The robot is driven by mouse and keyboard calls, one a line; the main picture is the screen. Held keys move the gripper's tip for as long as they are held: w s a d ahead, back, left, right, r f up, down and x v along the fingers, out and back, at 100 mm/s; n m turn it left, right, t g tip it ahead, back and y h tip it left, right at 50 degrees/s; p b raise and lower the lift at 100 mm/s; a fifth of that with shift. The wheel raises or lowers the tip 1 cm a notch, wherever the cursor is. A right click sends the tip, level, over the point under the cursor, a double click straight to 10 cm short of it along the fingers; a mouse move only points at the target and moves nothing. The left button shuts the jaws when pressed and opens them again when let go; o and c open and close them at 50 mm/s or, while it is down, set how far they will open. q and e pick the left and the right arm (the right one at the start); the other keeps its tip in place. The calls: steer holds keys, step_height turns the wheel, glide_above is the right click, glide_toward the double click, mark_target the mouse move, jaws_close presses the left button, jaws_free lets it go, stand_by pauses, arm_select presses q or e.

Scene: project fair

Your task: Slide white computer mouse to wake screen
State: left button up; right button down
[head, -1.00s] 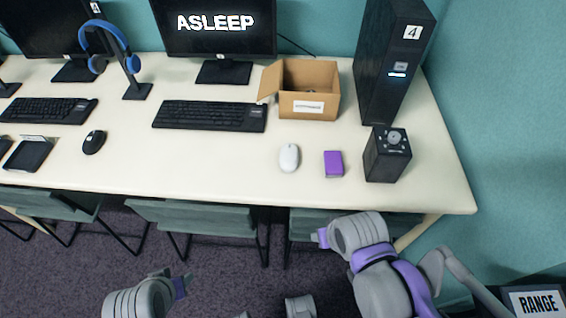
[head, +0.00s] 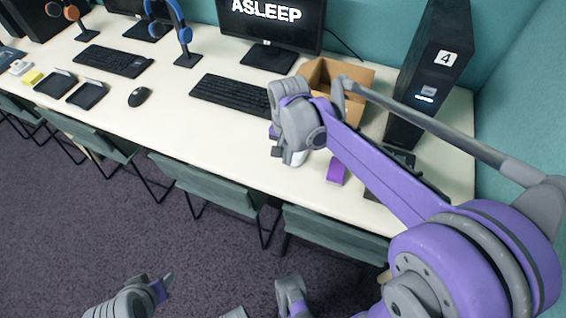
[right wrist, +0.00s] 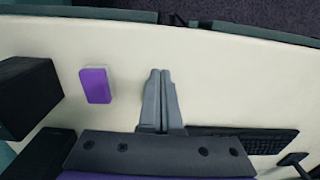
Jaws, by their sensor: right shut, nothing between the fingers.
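The white computer mouse (head: 298,158) is mostly hidden behind my right gripper in the head view; only a small white part shows. It is not visible in the right wrist view. My right gripper (head: 282,153) is shut and empty, low over the table at the mouse; I cannot tell whether it touches it. Its closed fingers also show in the right wrist view (right wrist: 160,78). The screen (head: 270,38) at the back reads "ASLEEP". My left gripper (head: 162,288) is low at the bottom of the head view, away from the table; its opening is unclear.
A purple block (head: 337,171) lies right of the mouse. A black keyboard (head: 236,93) and an open cardboard box (head: 356,78) stand behind, with a black tower marked 4 (head: 432,70) at right. A black mouse (head: 139,97) lies left. Chairs (head: 205,182) line the front edge.

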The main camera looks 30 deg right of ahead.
mark_target(295, 156)
step_height(295, 156, down, 10)
steer(key=shift+w+a+f+b, duration=0.1)
steer(key=shift+w+b, duration=0.05)
steer(key=shift+b, duration=0.85)
steer(key=shift+w+d, duration=0.85)
steer(key=shift+d, duration=0.1)
steer(key=shift+w+d, duration=0.5)
steer(key=shift+d, duration=0.05)
steer(key=w+d, duration=0.2)
steer(key=d, duration=0.1)
steer(key=shift+w, duration=0.3)
steer(key=shift+s+a, duration=0.1)
